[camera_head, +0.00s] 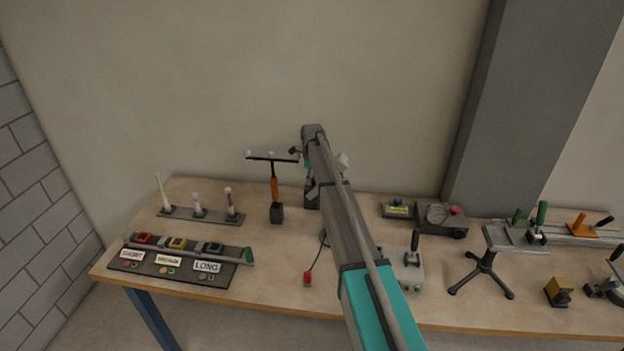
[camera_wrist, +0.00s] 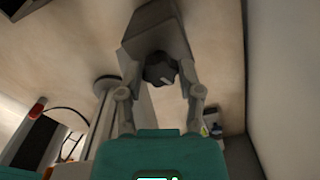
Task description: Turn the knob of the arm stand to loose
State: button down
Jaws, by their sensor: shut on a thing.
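The dark knob (camera_wrist: 160,70) with a pale mark on its face sits on the end of a grey block of the arm stand (camera_wrist: 153,28) in the wrist view. My gripper (camera_wrist: 161,76) has one finger on each side of the knob and is shut on it. I cannot read any loose or tight label. In the head view my own arm hides the knob and my fingertips; a dark block (camera_head: 312,194) shows just left of the arm.
An orange-handled T-shaped tool (camera_head: 275,188) stands close left of my arm. A rack with several upright white pieces (camera_head: 199,215) and a labelled board (camera_head: 180,268) lie further left. A gauge box (camera_head: 440,218) and a black tripod stand (camera_head: 483,270) are on the right of the wooden table (camera_head: 270,285).

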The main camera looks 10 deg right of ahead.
jog(key=shift+n, duration=0.5)
jog(key=n, duration=0.5)
jog(key=shift+n, duration=0.3)
jog(key=n, duration=0.3)
jog(key=shift+w+n, duration=0.1)
jog(key=shift+n, duration=1.9)
jog(key=shift+c, duration=1.3)
grip_release()
